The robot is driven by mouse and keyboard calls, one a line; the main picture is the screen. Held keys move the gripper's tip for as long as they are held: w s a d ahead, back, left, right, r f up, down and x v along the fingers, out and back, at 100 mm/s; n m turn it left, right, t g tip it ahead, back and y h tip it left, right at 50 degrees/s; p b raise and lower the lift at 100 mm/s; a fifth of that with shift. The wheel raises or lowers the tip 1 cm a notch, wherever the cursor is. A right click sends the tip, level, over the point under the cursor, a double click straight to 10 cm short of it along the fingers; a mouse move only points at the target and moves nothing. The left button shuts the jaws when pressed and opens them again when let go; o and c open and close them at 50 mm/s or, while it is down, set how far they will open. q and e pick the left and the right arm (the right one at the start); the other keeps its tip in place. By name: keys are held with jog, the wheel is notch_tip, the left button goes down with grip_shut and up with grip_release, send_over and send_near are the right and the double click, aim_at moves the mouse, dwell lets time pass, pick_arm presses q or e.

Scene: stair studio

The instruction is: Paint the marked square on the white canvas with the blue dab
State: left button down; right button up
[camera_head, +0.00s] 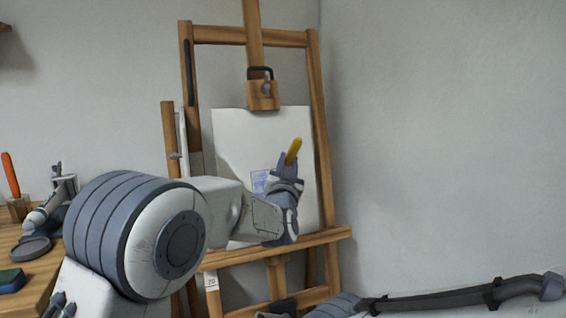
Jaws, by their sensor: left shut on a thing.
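The white canvas (232,140) stands upright on the wooden easel. The marked square (260,177) is a small outlined patch on it, with pale blue inside; my gripper hides its right part. My left gripper (287,168) is in front of the canvas, just right of the square, shut on a tool with a yellow handle (294,151). The handle sticks up and right. The tool's lower end is hidden, so I cannot tell whether it touches the canvas. I cannot make out a blue dab of paint.
The easel (319,150) has a ledge (325,238) under the canvas and a wooden clamp (262,96) above. A wooden table (42,268) at the left holds a dark blue-green block (11,281), a grey round dish (30,248) and an orange-handled tool (10,174).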

pick_arm(q)
jog(key=shift+w+d+r+p, duration=0.35)
jog(key=shift+w+r+p, duration=0.1)
jog(key=shift+r, duration=0.25)
jog(key=s+a+b, duration=0.3)
jog(key=a+b, duration=0.2)
jog(key=a, duration=0.3)
jog(key=shift+a+b, duration=0.2)
jog(key=shift+b, duration=0.1)
dwell(1.9)
jog(key=s+d+r, duration=0.1)
jog(key=s, duration=0.4)
jog(key=shift+s+d+r, duration=0.25)
jog(key=shift+s+d, duration=0.05)
jog(key=shift+d, duration=0.1)
